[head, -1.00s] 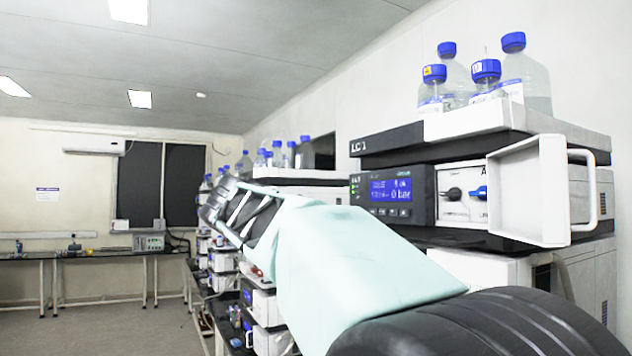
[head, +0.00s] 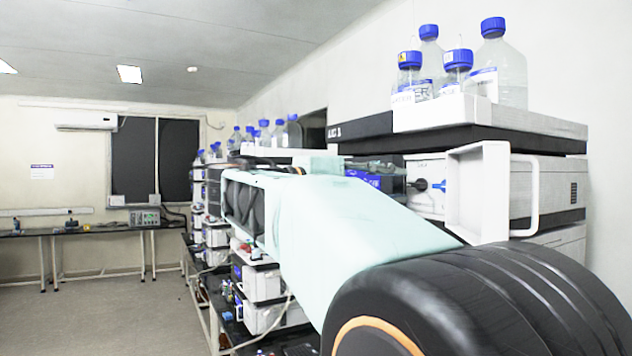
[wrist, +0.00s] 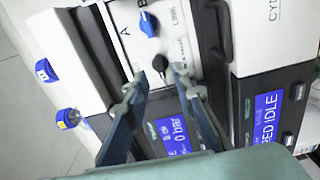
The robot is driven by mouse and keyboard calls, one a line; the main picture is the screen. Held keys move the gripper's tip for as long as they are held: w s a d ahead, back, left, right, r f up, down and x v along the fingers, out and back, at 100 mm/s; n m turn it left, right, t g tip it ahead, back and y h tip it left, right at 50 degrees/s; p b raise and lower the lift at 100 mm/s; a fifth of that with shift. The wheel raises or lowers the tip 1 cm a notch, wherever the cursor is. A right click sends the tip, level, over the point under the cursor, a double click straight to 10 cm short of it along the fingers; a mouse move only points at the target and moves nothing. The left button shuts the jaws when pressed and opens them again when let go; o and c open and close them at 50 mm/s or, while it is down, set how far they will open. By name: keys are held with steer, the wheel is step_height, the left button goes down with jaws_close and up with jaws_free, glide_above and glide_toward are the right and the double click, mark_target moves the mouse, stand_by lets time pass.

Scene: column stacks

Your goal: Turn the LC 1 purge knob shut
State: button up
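The LC 1 pump module (head: 440,122) stands at the right in the head view, under a bottle tray. Its white panel carries a black knob (head: 418,185) and a blue knob (head: 439,186), partly cut off by the open white door (head: 478,190). In the wrist view the black knob (wrist: 160,62) lies just beyond and between my fingertips, and the blue knob (wrist: 148,24) is farther up. My gripper (wrist: 158,76) is open and empty, pointing at the black knob; contact cannot be told. My arm hides much of the display in the head view.
Blue-capped bottles (head: 493,70) stand on the tray above. The open door with its handle juts out right of the knobs. The wrist view shows a display (wrist: 172,134) reading 0 bar and another module reading IDLE (wrist: 267,118). The aisle floor at left is free.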

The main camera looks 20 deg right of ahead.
mark_target(413, 185)
steer(key=shift+w+d, duration=0.15)
steer(key=shift+d, duration=1.8)
jaws_close()
